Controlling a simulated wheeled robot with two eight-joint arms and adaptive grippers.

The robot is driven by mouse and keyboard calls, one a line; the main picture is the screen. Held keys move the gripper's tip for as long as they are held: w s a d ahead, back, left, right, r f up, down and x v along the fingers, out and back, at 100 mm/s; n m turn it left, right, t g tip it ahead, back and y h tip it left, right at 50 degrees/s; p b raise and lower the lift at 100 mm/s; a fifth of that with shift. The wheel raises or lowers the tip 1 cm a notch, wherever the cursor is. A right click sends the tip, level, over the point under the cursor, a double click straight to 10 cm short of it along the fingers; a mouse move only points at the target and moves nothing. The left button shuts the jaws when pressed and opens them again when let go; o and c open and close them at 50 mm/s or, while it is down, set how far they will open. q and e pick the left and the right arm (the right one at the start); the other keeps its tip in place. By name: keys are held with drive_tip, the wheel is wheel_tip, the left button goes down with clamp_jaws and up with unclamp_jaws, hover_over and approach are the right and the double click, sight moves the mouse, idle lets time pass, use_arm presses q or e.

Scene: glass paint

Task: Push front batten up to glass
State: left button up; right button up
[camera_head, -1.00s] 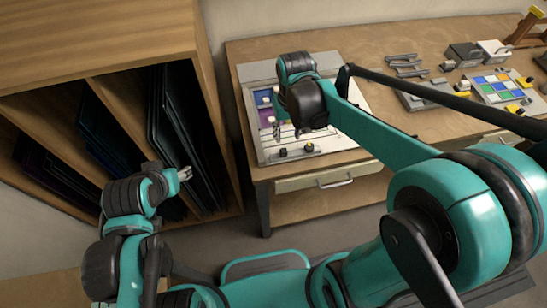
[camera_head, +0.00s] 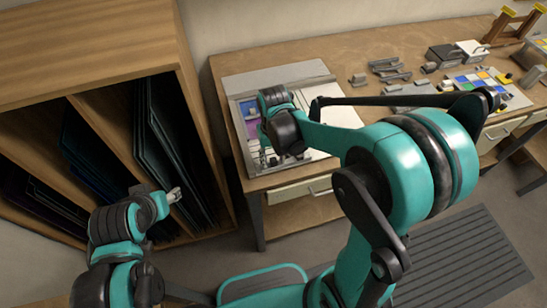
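A light panel (camera_head: 262,84) lies on the near left part of the workbench, with a coloured glass piece (camera_head: 249,108) showing at its left side. My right gripper (camera_head: 268,152) is over this panel, pointing down; the wrist hides most of its fingers, so I cannot tell whether it is open or shut. The front batten cannot be made out; my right wrist and arm cover much of that area. My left gripper (camera_head: 174,196) is in front of the wooden rack, away from the bench; its small fingertips are too unclear to judge.
The wooden rack (camera_head: 85,55) at left holds several dark sheets (camera_head: 165,140) upright. On the bench (camera_head: 350,48) further right are grey tools (camera_head: 388,68), a colour-square board (camera_head: 480,82) and small boxes (camera_head: 455,50). A ribbed mat (camera_head: 455,260) lies on the floor.

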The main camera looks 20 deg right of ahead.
clamp_jaws()
drive_tip(key=w, duration=1.2)
drive_tip(key=shift+a, duration=0.15)
unclamp_jaws()
wheel_tip(320, 180, up, 12)
